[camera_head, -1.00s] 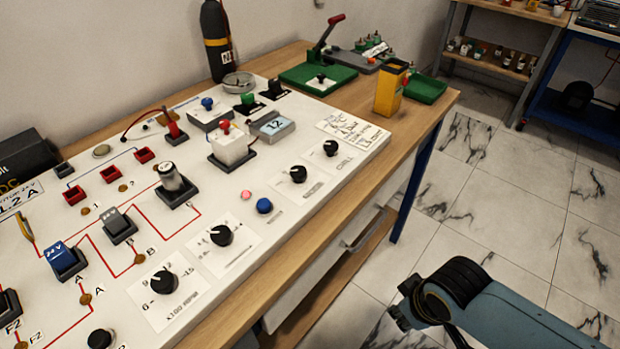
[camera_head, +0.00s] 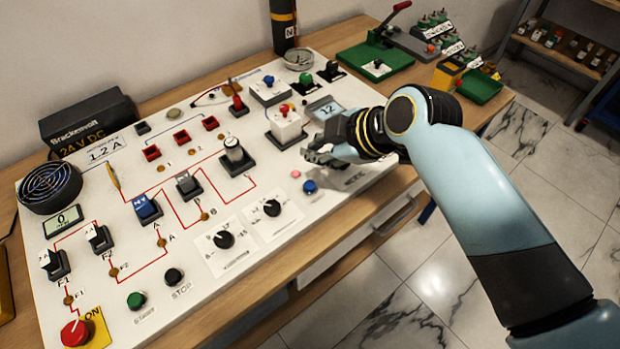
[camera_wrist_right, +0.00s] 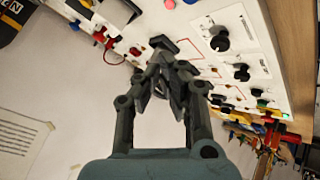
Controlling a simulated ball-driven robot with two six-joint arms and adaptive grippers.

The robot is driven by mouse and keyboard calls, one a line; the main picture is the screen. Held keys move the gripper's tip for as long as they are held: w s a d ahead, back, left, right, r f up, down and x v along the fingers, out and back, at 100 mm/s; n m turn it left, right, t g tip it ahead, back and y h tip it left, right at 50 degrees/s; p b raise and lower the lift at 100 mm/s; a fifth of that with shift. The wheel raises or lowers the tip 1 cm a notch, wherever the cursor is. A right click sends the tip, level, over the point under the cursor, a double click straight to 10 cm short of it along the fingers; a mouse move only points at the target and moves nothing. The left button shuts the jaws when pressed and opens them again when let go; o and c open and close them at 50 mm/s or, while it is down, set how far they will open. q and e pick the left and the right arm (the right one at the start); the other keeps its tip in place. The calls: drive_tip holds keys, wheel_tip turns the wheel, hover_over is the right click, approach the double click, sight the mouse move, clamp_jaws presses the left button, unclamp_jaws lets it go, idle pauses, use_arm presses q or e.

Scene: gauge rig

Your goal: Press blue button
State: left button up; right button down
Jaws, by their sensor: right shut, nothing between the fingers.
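The small round blue button (camera_head: 310,186) sits on the white panel (camera_head: 200,262) near its front edge, beside a small pink button (camera_head: 295,174). In the right wrist view it shows only partly, at the top edge (camera_wrist_right: 190,2). My right gripper (camera_head: 316,156) is shut and empty, and hovers over the panel just behind the button in the head view. In the right wrist view its fingertips (camera_wrist_right: 168,62) meet, apart from the button. I cannot tell the exact height above the panel. My left gripper is not in view.
A white box with a red top (camera_head: 286,125) stands just left of my right gripper. Black knobs (camera_head: 272,208) lie toward the front. A blue rocker switch (camera_head: 146,208) and a blue-topped box (camera_head: 270,90) are elsewhere on the panel. Floor is free in front.

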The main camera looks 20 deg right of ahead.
drive_tip(key=shift+w+a+r+n, duration=0.1)
drive_tip(key=shift+w+a+n, duration=0.6)
drive_tip(key=shift+w, duration=0.25)
drive_tip(key=b, duration=0.7)
hover_over(307, 187)
wheel_tip(307, 187, down, 8)
drive_tip(key=shift+r, duration=0.2)
drive_tip(key=shift+f+b, duration=0.55)
drive_tip(key=shift+f, duration=0.1)
drive_tip(key=shift+f, duration=0.1)
drive_tip(key=shift+f, duration=0.3)
